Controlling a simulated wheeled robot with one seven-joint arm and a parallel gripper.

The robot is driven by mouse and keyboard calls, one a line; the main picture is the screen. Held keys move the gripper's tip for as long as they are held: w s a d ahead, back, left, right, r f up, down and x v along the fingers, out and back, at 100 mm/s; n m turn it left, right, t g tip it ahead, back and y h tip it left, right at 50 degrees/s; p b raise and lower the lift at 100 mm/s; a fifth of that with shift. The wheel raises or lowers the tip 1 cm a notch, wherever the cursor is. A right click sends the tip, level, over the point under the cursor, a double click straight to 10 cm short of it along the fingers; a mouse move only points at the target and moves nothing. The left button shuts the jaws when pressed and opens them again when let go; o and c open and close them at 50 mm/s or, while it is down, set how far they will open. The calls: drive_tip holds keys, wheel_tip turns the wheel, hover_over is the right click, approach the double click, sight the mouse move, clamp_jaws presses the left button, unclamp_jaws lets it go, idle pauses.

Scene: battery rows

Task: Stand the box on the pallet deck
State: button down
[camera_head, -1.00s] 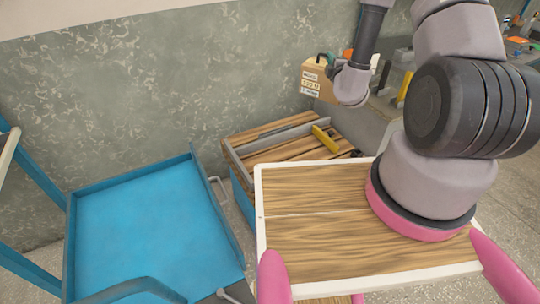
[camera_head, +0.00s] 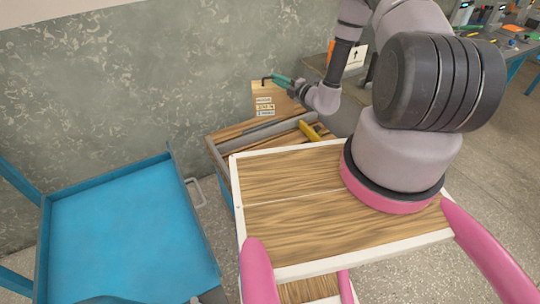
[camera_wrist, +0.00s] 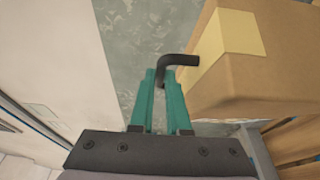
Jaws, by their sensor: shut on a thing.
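The brown cardboard box (camera_head: 263,102) has printed label lines on its front in the head view. In the wrist view the box (camera_wrist: 265,75) is on the right, with a pale tape strip. My gripper (camera_head: 277,79) is at the top of the box, its teal fingers shut on a black bent handle (camera_wrist: 180,60) that reaches to the box. The slatted wooden pallet deck (camera_head: 232,133) lies just below and in front of the box. The box looks upright; I cannot tell whether its base touches the deck. The deck also shows in the wrist view (camera_wrist: 295,145).
A blue tray cart (camera_head: 125,235) stands at the left. The grey wall (camera_head: 120,80) is close behind the box. Another carton with an arrow label (camera_head: 356,55) is partly hidden behind my arm.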

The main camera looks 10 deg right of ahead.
sight(263, 107)
drive_tip(key=s+f+n+g+y, duration=0.1)
drive_tip(key=f, duration=0.2)
drive_tip(key=s+a+f+n+g+y, duration=0.1)
drive_tip(key=s+f+g+y, duration=0.1)
drive_tip(key=f, duration=0.2)
drive_tip(key=s+f+n+g+y, duration=0.1)
drive_tip(key=s+f+n, duration=0.1)
drive_tip(key=f, duration=0.1)
drive_tip(key=shift+s+a+f+g+y, duration=0.25)
drive_tip(key=shift+a+f+g+y, duration=0.05)
drive_tip(key=shift+a+g, duration=0.1)
wheel_tip(263, 107, down, 10)
drive_tip(key=shift+s+f, duration=0.1)
drive_tip(key=c, duration=0.9)
unclamp_jaws()
drive_tip(key=shift+s, duration=0.1)
drive_tip(key=v, duration=1.2)
